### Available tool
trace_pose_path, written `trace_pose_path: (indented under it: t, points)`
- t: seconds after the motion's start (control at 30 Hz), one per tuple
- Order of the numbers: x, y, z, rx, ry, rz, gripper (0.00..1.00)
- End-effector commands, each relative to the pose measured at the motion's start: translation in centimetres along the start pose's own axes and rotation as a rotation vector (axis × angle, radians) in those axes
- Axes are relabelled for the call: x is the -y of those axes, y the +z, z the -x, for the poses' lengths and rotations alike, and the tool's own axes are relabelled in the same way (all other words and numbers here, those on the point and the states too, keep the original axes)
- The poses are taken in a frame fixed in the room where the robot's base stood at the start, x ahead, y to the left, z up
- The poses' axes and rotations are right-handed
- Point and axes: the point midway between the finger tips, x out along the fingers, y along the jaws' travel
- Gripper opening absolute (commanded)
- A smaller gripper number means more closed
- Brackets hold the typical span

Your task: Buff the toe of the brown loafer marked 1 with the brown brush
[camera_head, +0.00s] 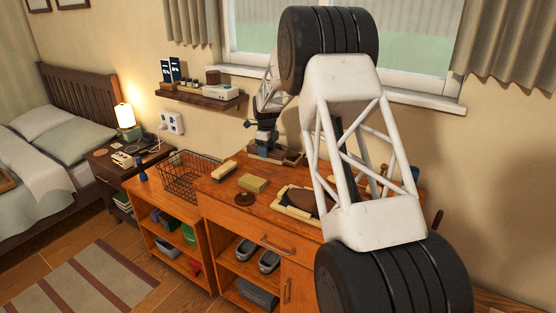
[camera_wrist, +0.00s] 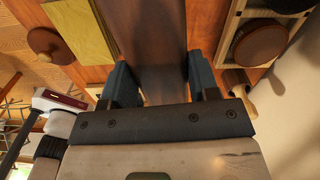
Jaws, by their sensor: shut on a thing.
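My gripper (camera_head: 264,146) is low over the back of the orange-brown cabinet top in the head view. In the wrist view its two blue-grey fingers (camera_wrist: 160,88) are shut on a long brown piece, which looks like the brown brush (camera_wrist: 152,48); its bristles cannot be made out. A pale-framed tray (camera_head: 283,207) lies to the right of the gripper, with a dark brown shape on it that may be the brown loafer (camera_head: 303,200), partly hidden by my arm. In the wrist view, the tray's edge (camera_wrist: 232,28) holds a rounded brown form. No number mark is readable.
A yellow block (camera_head: 252,183), a round brown tin (camera_head: 244,198) and a pale brush-like piece (camera_head: 223,170) lie on the left of the cabinet top. A wire basket (camera_head: 187,178) stands further left. A wall shelf (camera_head: 200,98) hangs behind. My arm hides the right side.

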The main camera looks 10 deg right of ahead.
Motion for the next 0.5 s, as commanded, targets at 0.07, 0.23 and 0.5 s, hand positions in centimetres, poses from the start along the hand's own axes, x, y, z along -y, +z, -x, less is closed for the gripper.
trace_pose_path:
  t: [0.07,0.23,0.5]
  points:
    - [-0.4,-0.6,0.5,0.000,0.008,0.044,0.36]
    - [-1.6,-2.4,1.7,-0.006,0.033,0.186,0.36]
    - [-4.1,-5.8,3.9,-0.027,0.083,0.474,0.36]
